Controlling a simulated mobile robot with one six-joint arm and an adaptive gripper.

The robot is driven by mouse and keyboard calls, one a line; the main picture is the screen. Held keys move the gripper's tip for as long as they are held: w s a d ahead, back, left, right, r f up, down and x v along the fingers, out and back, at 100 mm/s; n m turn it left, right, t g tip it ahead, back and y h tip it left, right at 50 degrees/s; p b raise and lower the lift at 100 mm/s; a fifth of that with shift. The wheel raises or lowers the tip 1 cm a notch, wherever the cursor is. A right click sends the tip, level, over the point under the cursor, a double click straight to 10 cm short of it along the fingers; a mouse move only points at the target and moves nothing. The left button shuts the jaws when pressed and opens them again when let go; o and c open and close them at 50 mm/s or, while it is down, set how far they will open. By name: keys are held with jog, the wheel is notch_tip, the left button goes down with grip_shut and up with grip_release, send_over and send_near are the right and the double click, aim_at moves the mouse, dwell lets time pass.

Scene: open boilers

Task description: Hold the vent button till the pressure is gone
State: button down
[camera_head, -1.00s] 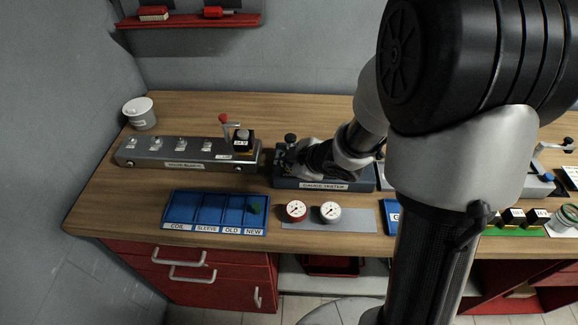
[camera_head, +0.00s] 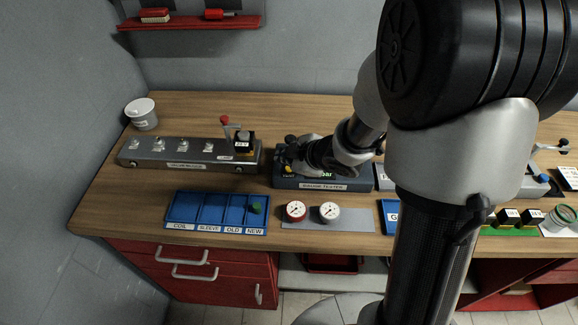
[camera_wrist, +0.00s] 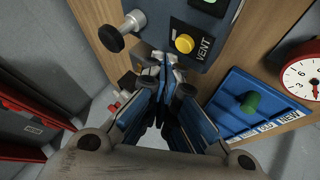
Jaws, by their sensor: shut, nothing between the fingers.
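The dark blue gauge tester (camera_head: 322,185) stands on the bench, partly hidden behind my arm. In the wrist view its yellow button (camera_wrist: 184,43) is beside the label VENT (camera_wrist: 203,48). A strip of green display (camera_wrist: 208,2) shows at the top edge, too cut off to read. A black knob (camera_wrist: 111,38) on a metal stem sticks out of the tester's side. My gripper (camera_wrist: 160,62) is shut and empty, its fingertips just below and left of the yellow button in that view. The button's face is uncovered, and the tips look apart from it.
A blue compartment tray (camera_head: 182,210) holds a green part (camera_head: 256,208). A metal block (camera_head: 190,153) with a red-knobbed lever stands left of the tester.

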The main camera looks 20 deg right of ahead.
aim_at(287, 170)
notch_tip(287, 170, up, 5)
jog(key=p, duration=0.4)
jog(key=shift+p, duration=0.3)
jog(key=shift+f, duration=0.15)
